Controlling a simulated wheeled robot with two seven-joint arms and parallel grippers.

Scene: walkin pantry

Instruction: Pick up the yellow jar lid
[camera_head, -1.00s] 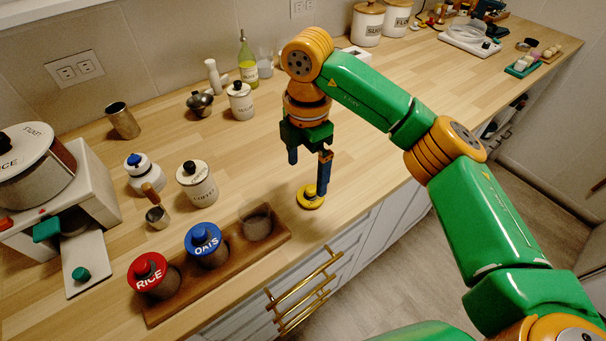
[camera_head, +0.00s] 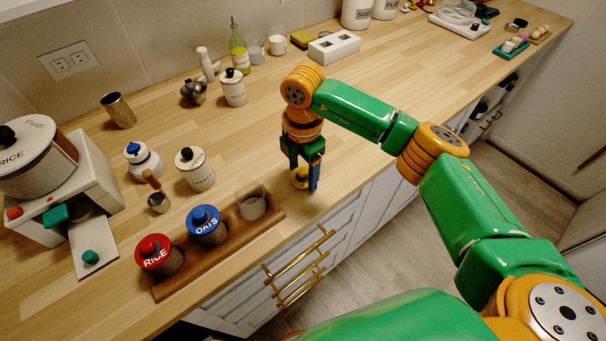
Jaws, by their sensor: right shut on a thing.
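The yellow jar lid (camera_head: 299,181) is on or just above the wooden counter, near its front edge, to the right of the wooden jar tray (camera_head: 276,219). My right gripper (camera_head: 304,179) points down over it, shut on the lid with one finger on each side. The fingers hide part of the lid, and I cannot tell whether it touches the counter. An open glass jar (camera_head: 252,205) stands at the right end of the tray. My left gripper is not in view.
The tray also holds a red-lidded RICE jar (camera_head: 157,256) and a blue-lidded OATS jar (camera_head: 206,226). White canisters (camera_head: 195,170), a steel cup (camera_head: 118,111) and a bottle (camera_head: 239,49) stand behind. The counter right of my gripper is clear.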

